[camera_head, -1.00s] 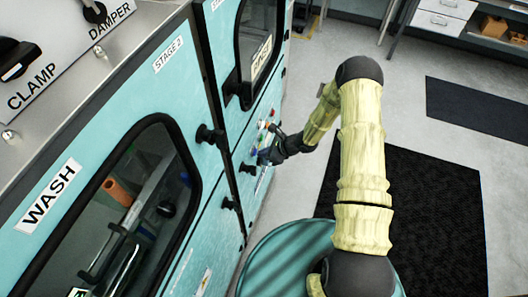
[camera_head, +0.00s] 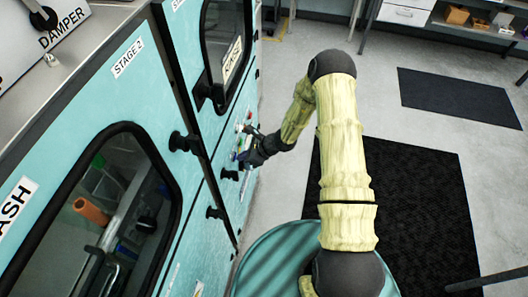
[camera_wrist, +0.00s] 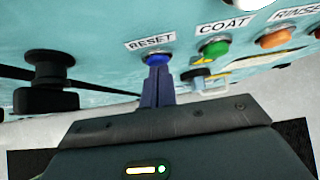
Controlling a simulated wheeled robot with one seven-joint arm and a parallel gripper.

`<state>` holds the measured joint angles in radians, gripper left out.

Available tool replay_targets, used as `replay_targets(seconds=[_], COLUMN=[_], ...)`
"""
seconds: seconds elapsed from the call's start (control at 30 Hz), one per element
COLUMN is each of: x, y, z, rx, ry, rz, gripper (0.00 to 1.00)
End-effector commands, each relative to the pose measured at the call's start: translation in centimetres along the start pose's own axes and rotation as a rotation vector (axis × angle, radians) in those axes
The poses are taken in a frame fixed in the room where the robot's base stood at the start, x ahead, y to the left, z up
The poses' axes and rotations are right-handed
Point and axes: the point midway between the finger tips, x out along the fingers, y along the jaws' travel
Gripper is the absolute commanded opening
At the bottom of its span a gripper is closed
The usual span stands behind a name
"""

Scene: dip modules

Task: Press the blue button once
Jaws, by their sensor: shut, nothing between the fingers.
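The blue button (camera_wrist: 157,59) sits under a RESET label (camera_wrist: 149,42) on the teal panel in the wrist view. My gripper (camera_wrist: 158,70) is shut and empty. Its fingertips point at the blue button and overlap its lower part in the wrist view. I cannot tell whether they touch it. In the head view my gripper (camera_head: 247,153) is close to the panel's button cluster, where the blue button is small and partly hidden.
A green button (camera_wrist: 215,48) under COAT and an orange button (camera_wrist: 274,38) under RINSE lie to the right. A black knob (camera_wrist: 50,82) sticks out at left. Dark mats (camera_head: 410,210) lie on the open floor.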

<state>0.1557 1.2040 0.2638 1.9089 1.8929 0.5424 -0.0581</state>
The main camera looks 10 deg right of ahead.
Motion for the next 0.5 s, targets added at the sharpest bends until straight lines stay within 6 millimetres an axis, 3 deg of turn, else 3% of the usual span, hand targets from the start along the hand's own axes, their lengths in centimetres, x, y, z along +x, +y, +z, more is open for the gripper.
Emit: replay_targets(seconds=[0.17,0.5], x=[-2.5,-8.1], y=[-0.5,-0.4], z=[-2.5,-2.4], rx=[0.007,0.002], ry=[0.004,0.008], rz=[-0.007,-0.006], gripper=[0.0,0.0])
